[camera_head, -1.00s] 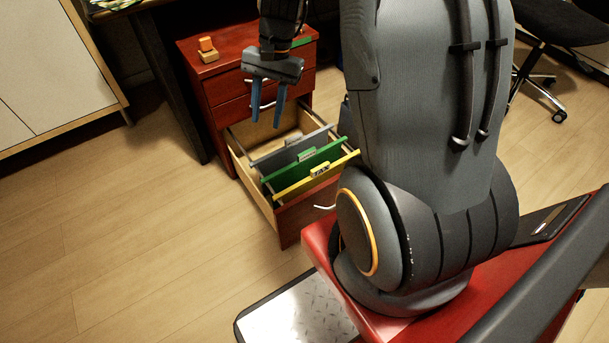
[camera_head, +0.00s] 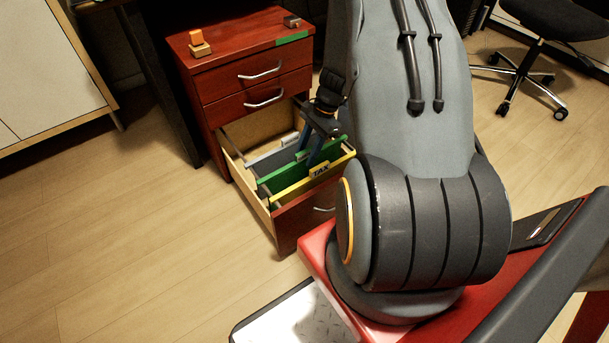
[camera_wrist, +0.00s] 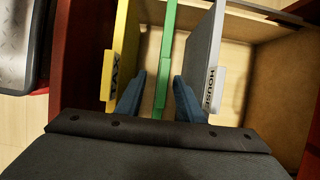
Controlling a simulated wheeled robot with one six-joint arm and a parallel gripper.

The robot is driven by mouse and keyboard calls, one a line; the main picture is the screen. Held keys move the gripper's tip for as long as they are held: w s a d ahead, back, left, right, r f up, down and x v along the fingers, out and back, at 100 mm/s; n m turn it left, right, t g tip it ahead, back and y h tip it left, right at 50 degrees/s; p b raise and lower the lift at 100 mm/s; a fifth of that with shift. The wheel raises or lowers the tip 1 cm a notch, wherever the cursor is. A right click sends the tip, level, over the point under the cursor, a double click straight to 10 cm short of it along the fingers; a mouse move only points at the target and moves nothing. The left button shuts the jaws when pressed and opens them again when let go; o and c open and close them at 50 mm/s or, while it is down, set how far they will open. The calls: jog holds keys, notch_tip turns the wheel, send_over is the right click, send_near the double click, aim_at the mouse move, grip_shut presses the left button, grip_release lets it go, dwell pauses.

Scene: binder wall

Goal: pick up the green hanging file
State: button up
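The green hanging file (camera_head: 275,176) hangs in the open bottom drawer (camera_head: 247,190), between the yellow file labelled TAX (camera_head: 290,191) and a grey file (camera_head: 264,160). My gripper (camera_head: 313,152) is down at the files. In the wrist view, the blue fingers of my gripper (camera_wrist: 158,98) are apart, one on each side of the top edge of the green hanging file (camera_wrist: 166,60). The left finger is close to the yellow file (camera_wrist: 122,40), the right finger close to the grey file (camera_wrist: 200,45), labelled HOUSE. The fingers show a gap to the green edge.
The red cabinet (camera_head: 233,80) stands behind the drawer, its upper drawers shut. A small wooden block piece (camera_head: 198,47), a green strip (camera_head: 291,38) and a dark small object (camera_head: 291,21) lie on its top. Open floor lies to the left.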

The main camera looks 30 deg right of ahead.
jog(key=b, duration=0.2)
send_over(305, 175)
jog(key=a, duration=0.1)
jog(key=f, duration=0.4)
jog(key=shift+w+f, duration=0.2)
jog(key=shift+w, duration=0.1)
grip_shut()
jog(key=shift+r, duration=0.15)
